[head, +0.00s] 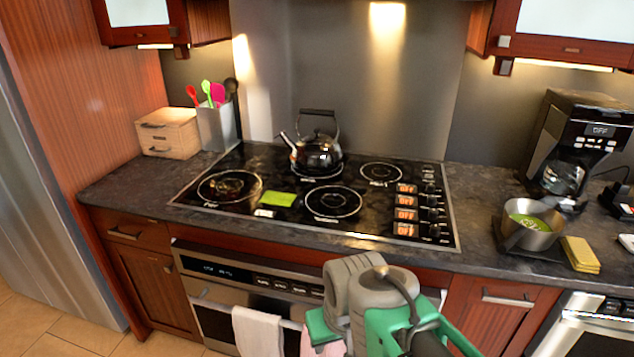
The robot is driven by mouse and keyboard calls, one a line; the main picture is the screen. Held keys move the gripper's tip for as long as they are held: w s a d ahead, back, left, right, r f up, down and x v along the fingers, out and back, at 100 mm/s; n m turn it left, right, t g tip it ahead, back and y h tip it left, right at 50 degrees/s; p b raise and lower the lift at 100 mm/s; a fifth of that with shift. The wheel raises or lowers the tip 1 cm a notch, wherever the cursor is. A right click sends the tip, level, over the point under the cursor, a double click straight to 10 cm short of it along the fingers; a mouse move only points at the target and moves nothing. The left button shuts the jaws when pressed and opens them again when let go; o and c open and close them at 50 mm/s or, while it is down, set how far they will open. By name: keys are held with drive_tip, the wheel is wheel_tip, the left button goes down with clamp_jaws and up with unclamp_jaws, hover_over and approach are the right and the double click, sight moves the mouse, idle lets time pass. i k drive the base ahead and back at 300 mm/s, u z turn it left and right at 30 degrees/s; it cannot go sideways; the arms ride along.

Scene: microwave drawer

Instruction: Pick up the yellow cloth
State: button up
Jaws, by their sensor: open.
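A small folded yellow cloth (580,254) lies on the dark countertop at the right, near its front edge. It sits just right of a metal bowl and looks like a flat stack with layered edges. My grey and green arm shows at the bottom centre, in front of the oven and to the left of the cloth, well apart from it. I cannot make out my gripper's fingers in this view. Nothing covers the cloth.
The metal bowl (532,222) with green contents stands close beside the cloth. A coffee maker (575,140) is behind them. A kettle (317,152) and a flat yellow-green item (278,198) are on the black cooktop (275,222). A white towel (258,330) hangs at the oven.

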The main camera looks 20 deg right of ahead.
sight(580, 255)
drive_tip(key=z, duration=1.5)
drive_tip(key=k, duration=0.35)
drive_tip(key=z, duration=0.6)
drive_tip(key=i, duration=0.45)
drive_tip(key=u, duration=0.15)
